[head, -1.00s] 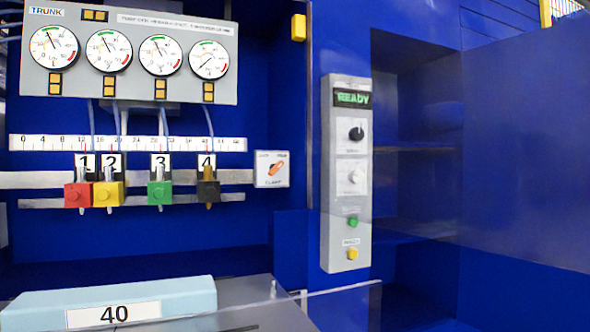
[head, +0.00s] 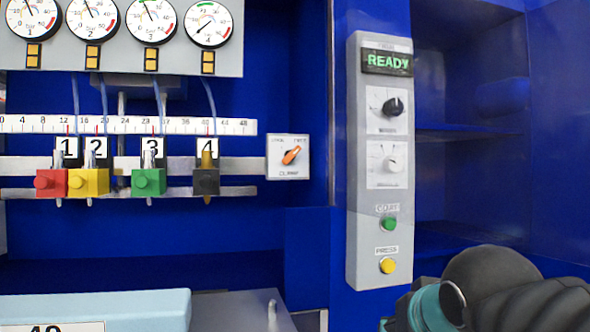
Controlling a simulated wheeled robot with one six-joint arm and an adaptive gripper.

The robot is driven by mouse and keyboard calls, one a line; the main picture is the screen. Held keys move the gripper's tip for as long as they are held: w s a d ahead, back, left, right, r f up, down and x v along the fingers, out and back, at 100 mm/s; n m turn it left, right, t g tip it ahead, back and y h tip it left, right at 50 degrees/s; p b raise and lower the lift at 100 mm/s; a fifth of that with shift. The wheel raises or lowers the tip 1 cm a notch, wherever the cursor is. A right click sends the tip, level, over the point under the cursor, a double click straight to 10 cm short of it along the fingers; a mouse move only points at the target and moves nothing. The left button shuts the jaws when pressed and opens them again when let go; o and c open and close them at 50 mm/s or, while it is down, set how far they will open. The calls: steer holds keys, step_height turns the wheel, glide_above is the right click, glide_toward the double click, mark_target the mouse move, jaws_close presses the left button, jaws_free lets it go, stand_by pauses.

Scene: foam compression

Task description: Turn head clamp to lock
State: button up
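The head clamp switch is an orange knob (head: 291,156) on a white square plate (head: 288,171) labelled CLAMP, on the blue machine wall right of the numbered heads. The knob points up and to the right, tilted. Several numbered heads hang on the rail: red 1 (head: 50,183), yellow 2 (head: 89,182), green 3 (head: 148,182) and black 4 (head: 206,182). A dark arm part of mine with a teal ring shows at the lower right, well apart from the clamp plate. My gripper's fingers are not in view.
A grey control panel (head: 356,220) with a READY display (head: 387,63), two knobs, a green button (head: 389,223) and a yellow button (head: 388,265) stands right of the clamp. A pale blue foam block (head: 150,306) lies at the lower left. Gauges (head: 208,24) are above.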

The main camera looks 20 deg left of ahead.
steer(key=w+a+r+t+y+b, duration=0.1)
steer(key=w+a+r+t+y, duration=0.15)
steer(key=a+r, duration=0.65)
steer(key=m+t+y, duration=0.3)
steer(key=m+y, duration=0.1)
glide_toward(292, 155)
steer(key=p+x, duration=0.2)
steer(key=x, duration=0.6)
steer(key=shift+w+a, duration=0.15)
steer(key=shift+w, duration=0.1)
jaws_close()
